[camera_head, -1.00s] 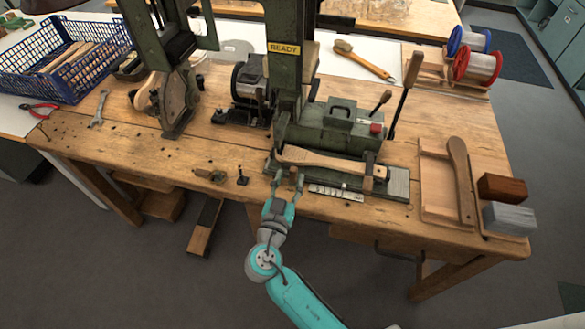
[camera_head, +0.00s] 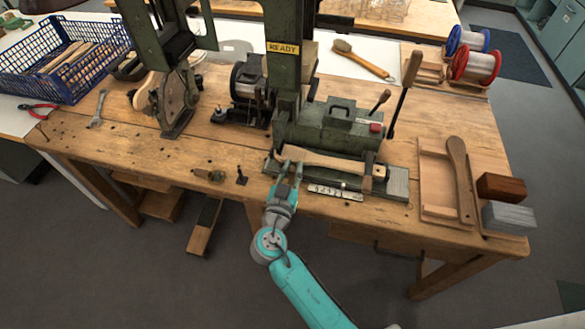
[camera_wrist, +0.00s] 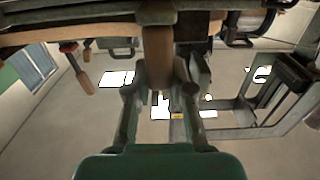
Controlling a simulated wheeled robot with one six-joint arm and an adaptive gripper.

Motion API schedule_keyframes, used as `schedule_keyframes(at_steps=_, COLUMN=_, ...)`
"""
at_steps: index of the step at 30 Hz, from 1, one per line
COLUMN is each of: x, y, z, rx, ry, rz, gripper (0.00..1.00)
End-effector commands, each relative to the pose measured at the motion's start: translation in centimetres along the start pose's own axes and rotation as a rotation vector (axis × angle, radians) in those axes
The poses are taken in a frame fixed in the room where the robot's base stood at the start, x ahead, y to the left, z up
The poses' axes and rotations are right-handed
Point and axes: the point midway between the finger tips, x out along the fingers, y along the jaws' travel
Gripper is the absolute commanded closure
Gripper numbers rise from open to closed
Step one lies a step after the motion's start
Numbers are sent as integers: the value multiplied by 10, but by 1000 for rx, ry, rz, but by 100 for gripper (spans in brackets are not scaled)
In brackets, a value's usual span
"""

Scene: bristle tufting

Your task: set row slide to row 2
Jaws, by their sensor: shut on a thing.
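My gripper (camera_head: 292,165) is at the front left of the green machine's slide bed (camera_head: 397,184), below the left end of a wooden brush handle (camera_head: 325,160). The handle lies along the bed. In the wrist view, a brown wooden part (camera_wrist: 158,58) shows between the two fingers of my gripper (camera_wrist: 160,88), and they are shut on it. I cannot tell whether it is the row slide's grip or the brush handle. A pale number plate (camera_head: 335,192) lies along the bed's front edge. Its digits are too small to read surely, and the row setting cannot be told.
A green column with a READY label (camera_head: 284,47) rises behind the slide. A lever (camera_head: 404,90) stands at right, by a wooden tray (camera_head: 436,214). The table's front edge is close under my arm.

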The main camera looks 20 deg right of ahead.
Motion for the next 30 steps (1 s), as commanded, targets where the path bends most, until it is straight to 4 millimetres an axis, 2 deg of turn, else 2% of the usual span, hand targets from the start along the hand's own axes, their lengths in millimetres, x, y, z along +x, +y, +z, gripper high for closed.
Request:
schedule_keyframes(at_steps=4, x=0, y=-3, z=0, rx=0, ry=0, rz=0, gripper=100)
schedule_keyframes(at_steps=9, x=0, y=-18, z=0, rx=0, ry=0, rz=-1, gripper=100)
schedule_keyframes(at_steps=16, x=0, y=-18, z=0, rx=0, ry=0, rz=0, gripper=100)
schedule_keyframes(at_steps=17, x=0, y=-18, z=0, rx=0, ry=0, rz=0, gripper=76)
schedule_keyframes(at_steps=18, x=0, y=-18, z=0, rx=0, ry=0, rz=0, gripper=66)
schedule_keyframes(at_steps=20, x=0, y=-18, z=0, rx=0, ry=0, rz=0, gripper=52)
schedule_keyframes(at_steps=30, x=-2, y=-18, z=0, rx=0, ry=0, rz=-1, gripper=52)
